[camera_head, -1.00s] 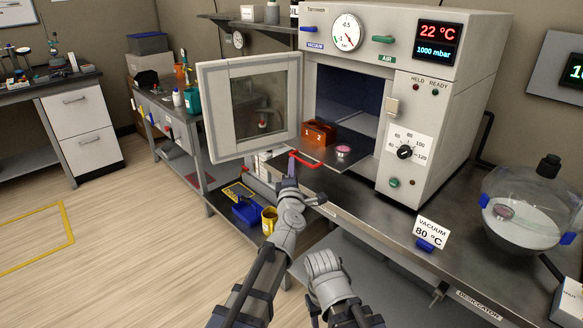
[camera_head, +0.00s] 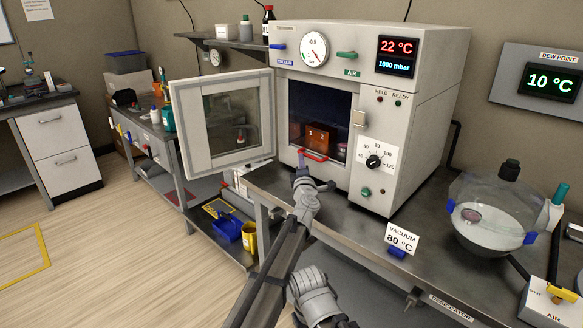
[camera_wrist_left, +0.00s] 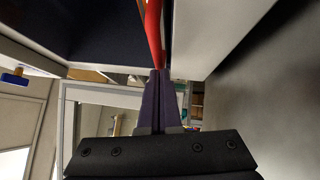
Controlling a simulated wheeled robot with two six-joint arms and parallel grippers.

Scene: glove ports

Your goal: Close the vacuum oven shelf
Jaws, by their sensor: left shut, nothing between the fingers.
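The vacuum oven (camera_head: 420,110) stands on the bench with its windowed door (camera_head: 225,120) swung open to the left. Its shelf sits inside the chamber, with the red handle (camera_head: 314,156) at the chamber's front opening. An orange-brown rack (camera_head: 320,137) marked 1 and 2 is inside on the shelf. My left gripper (camera_head: 302,157) is shut and empty, with its tips at the handle. In the left wrist view the purple fingertips (camera_wrist_left: 159,74) meet the end of the red handle (camera_wrist_left: 154,30); I cannot tell whether they touch.
A "VACUUM 80 °C" sign (camera_head: 402,237) and a glass desiccator (camera_head: 490,215) stand on the bench to the right. A blue bin (camera_head: 228,230) and a yellow cup (camera_head: 249,240) sit on a lower shelf. Bare bench top lies before the oven.

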